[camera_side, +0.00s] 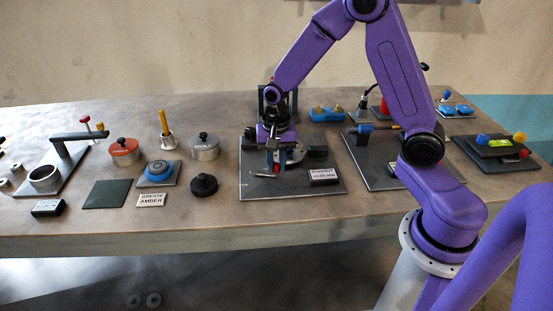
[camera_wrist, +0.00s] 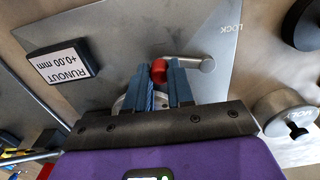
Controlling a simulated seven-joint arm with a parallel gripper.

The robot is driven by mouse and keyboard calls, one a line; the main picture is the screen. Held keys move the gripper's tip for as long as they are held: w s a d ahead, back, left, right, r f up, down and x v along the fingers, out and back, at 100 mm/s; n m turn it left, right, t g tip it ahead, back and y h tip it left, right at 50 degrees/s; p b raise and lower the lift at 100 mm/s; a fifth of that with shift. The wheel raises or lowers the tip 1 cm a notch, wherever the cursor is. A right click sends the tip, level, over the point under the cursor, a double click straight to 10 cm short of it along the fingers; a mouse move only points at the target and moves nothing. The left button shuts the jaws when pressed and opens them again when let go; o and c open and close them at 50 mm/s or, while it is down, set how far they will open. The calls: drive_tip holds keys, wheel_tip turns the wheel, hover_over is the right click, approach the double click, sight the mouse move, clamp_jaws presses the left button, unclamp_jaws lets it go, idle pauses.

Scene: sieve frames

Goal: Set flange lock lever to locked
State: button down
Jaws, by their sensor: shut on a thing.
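My gripper (camera_wrist: 161,76) is shut on a red knob (camera_wrist: 159,69), seen between its two blue-grey fingers in the wrist view. A silver lever bar (camera_wrist: 205,65) shows just right of the fingers, with a rounded end; how it joins the knob is hidden. The grey base plate (camera_wrist: 110,25) carries the word LOCK (camera_wrist: 228,28) printed beyond the bar's end, to the upper right. In the side view my gripper (camera_side: 277,160) points down over the same plate (camera_side: 258,188), with the bar (camera_side: 264,175) low in front. The round flange (camera_side: 293,155) is partly hidden by the gripper.
A black runout display (camera_wrist: 63,60) reading +0.00 mm sits on the plate, also in the side view (camera_side: 323,176). A black round knob (camera_side: 203,186) and a MOLY tin (camera_side: 205,148) stand left of the plate. Another fixture plate (camera_side: 372,178) lies close on the right.

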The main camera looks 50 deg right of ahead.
drive_tip(key=a+m, duration=0.1)
drive_tip(key=m, duration=0.1)
drive_tip(key=a+m, duration=0.1)
drive_tip(key=m, duration=0.1)
drive_tip(key=shift+s+a+m, duration=0.25)
drive_tip(key=shift+s+m, duration=0.05)
drive_tip(key=shift+s, duration=0.1)
drive_tip(key=m, duration=0.1)
drive_tip(key=a+m, duration=0.1)
drive_tip(key=shift+a+m, duration=0.25)
drive_tip(key=shift+m, duration=0.15)
drive_tip(key=a+m, duration=0.1)
drive_tip(key=m, duration=0.2)
drive_tip(key=shift+w+a+m, duration=0.3)
drive_tip(key=shift+a, duration=0.05)
drive_tip(key=shift+w+a+m, duration=0.25)
drive_tip(key=shift+a+m, duration=0.1)
drive_tip(key=shift+m, duration=0.4)
drive_tip(key=shift+w+a+m, duration=0.2)
drive_tip(key=shift+a+m, duration=0.15)
drive_tip(key=shift+m, duration=0.4)
drive_tip(key=c, duration=1.3)
unclamp_jaws()
drive_tip(key=shift+o, duration=0.2)
wheel_tip(320, 180, up, 18)
drive_tip(key=shift+f, duration=0.25)
